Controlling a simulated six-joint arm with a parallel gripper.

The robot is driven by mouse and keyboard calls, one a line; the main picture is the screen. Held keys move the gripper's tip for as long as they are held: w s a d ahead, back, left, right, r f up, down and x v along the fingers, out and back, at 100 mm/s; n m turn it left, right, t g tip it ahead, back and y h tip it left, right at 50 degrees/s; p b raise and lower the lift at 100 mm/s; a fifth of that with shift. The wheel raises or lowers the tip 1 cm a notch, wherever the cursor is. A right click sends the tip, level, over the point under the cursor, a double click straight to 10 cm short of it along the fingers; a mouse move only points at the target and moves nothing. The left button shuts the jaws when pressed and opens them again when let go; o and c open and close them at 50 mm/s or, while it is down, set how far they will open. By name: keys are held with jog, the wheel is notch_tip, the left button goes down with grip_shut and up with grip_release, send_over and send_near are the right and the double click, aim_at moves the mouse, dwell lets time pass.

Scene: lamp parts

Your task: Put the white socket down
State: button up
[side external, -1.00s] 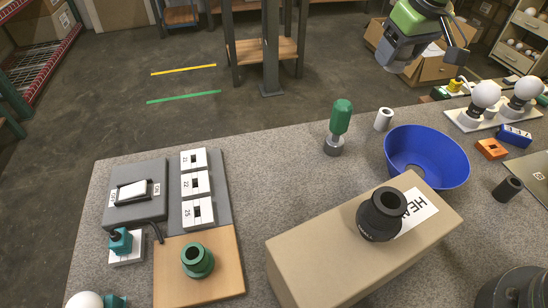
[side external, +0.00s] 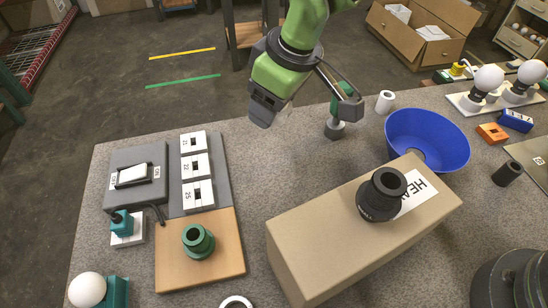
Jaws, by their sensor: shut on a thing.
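My gripper (side external: 262,112) hangs below the green wrist at the top centre, over the back edge of the table. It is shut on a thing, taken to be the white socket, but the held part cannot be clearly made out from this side. A separate white cylinder (side external: 385,102) stands on the table behind the blue bowl. A white ring (side external: 236,303) is cut off by the bottom edge of the view.
A cardboard box (side external: 330,245) carries a black socket (side external: 382,195). A blue bowl (side external: 425,140) stands behind it. A wooden board (side external: 175,260) holds a green socket (side external: 198,241). Grey table between them is bare.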

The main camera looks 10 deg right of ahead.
aim_at(269, 158)
notch_tip(269, 158, down, 11)
jog(key=shift+r, duration=0.1)
dwell(0.3)
jog(key=o, duration=0.9)
jog(key=v, duration=1.2)
